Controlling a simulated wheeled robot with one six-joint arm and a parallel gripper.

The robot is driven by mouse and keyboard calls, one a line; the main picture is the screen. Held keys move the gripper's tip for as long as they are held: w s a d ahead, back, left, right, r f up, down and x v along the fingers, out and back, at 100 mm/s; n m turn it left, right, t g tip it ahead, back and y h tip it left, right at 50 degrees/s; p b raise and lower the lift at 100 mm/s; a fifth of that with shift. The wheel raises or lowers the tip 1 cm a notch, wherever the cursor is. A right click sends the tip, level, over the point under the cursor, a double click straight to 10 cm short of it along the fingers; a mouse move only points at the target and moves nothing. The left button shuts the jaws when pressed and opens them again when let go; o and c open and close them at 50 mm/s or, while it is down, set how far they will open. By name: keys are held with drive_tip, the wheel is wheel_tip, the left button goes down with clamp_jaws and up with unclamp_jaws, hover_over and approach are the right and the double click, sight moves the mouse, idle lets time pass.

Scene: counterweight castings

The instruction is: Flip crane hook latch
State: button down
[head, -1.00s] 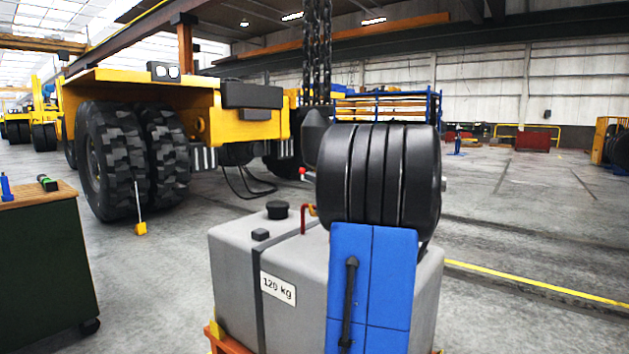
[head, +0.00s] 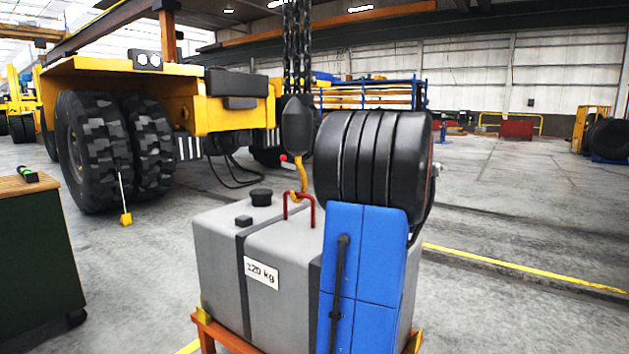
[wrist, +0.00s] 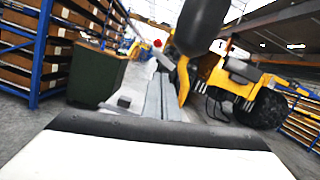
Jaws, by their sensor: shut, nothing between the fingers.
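The yellow-orange crane hook (head: 301,181) hangs from a black hook block (head: 297,124) in the head view, just left of my arm. A small red knob (head: 284,157) sits at its upper left, apparently on the latch. The hook's tip is at the red lifting bar (head: 313,212) on the grey weight (head: 222,250); I cannot tell whether it passes under. In the wrist view the hook (wrist: 183,80), block (wrist: 200,28) and red knob (wrist: 157,43) are ahead. My gripper (wrist: 160,126) is shut and empty at the bottom, apart from the hook. My arm hides it in the head view.
The weight, labelled 120 kg, rests on an orange stand (head: 222,334). Chains (head: 297,50) run up from the block. A yellow vehicle (head: 170,90) stands behind left, a green cabinet (head: 35,255) at left. The floor at right is open.

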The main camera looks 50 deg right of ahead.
drive_tip(key=shift+v, duration=0.8)
drive_tip(key=w+a+f+n+g+y, duration=0.15)
drive_tip(key=a+f+n+g, duration=0.25)
drive_tip(key=a, duration=0.8)
drive_tip(key=w+a+f+n+g+y, duration=0.1)
drive_tip(key=a+f+n+g+y, duration=0.25)
drive_tip(key=a, duration=0.85)
drive_tip(key=w+a+f+n+g+y, duration=0.1)
drive_tip(key=a+f+n+g, duration=0.35)
drive_tip(key=a, duration=0.65)
drive_tip(key=s+a+f+n+g+h, duration=0.25)
drive_tip(key=s+a+f+n, duration=0.35)
drive_tip(key=s+a+n, duration=0.3)
drive_tip(key=s+a+f+n+h, duration=0.1)
drive_tip(key=s+f+n+h, duration=0.5)
drive_tip(key=s+n, duration=0.4)
drive_tip(key=shift+s+a+n+g, duration=0.25)
drive_tip(key=shift+a+n+g, duration=0.15)
drive_tip(key=shift+n+g, duration=0.1)
